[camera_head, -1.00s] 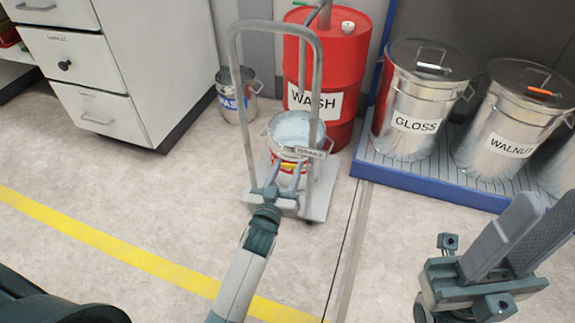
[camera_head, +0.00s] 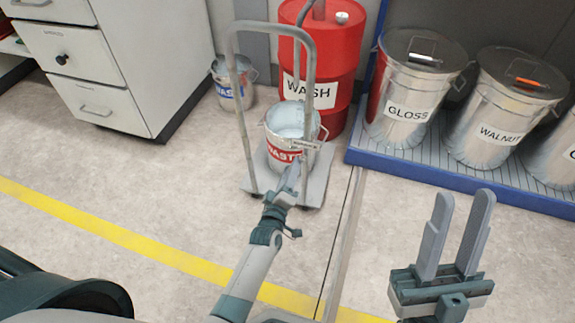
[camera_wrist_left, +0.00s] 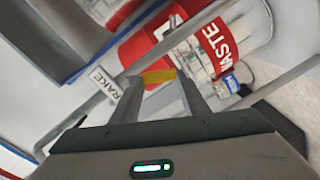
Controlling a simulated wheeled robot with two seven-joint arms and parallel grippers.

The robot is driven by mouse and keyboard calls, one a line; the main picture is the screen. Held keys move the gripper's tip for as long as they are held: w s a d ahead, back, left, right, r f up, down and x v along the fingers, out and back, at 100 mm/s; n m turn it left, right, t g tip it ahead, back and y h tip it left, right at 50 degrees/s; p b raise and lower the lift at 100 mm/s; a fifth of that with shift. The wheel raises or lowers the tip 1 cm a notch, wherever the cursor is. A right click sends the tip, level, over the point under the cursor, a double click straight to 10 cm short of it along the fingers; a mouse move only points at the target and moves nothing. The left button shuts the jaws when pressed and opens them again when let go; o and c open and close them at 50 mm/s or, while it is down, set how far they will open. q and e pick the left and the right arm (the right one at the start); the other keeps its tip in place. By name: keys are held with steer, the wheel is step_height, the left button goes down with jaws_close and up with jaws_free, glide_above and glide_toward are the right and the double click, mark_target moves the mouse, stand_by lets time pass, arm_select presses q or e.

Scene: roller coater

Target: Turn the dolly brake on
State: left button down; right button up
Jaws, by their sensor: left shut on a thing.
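The dolly is a grey platform (camera_head: 312,192) with a tall bent-tube handle (camera_head: 242,120). A metal WASTE bucket (camera_head: 280,137) with a red label stands on it. In the left wrist view, a yellow piece (camera_wrist_left: 159,77), apparently the brake lever, sits between my left fingertips (camera_wrist_left: 160,82), beside a white plate reading "…RAKE" (camera_wrist_left: 104,82). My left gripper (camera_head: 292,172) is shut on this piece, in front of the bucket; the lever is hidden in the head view. My right gripper (camera_head: 463,198) is open and empty, fingers upward, away from the dolly.
A red WASH drum (camera_head: 345,60) stands behind the dolly, with a small pail (camera_head: 233,88) to its left. GLOSS (camera_head: 405,110) and WALNUT (camera_head: 495,130) cans stand on a blue-edged pallet (camera_head: 440,176) at right. Drawers (camera_head: 85,55) stand at left. The front floor is clear.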

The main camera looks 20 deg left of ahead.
arm_select(q)
steer(key=d+n, duration=0.1)
steer(key=n, duration=0.1)
steer(key=d+f+n, duration=0.1)
steer(key=n, duration=0.2)
steer(key=shift+d+n, duration=0.2)
steer(key=shift+n, duration=0.1)
steer(key=shift+d, duration=0.1)
steer(key=c, duration=1)
jaws_free()
steer(key=shift+c, duration=0.2)
steer(key=shift+s, duration=0.1)
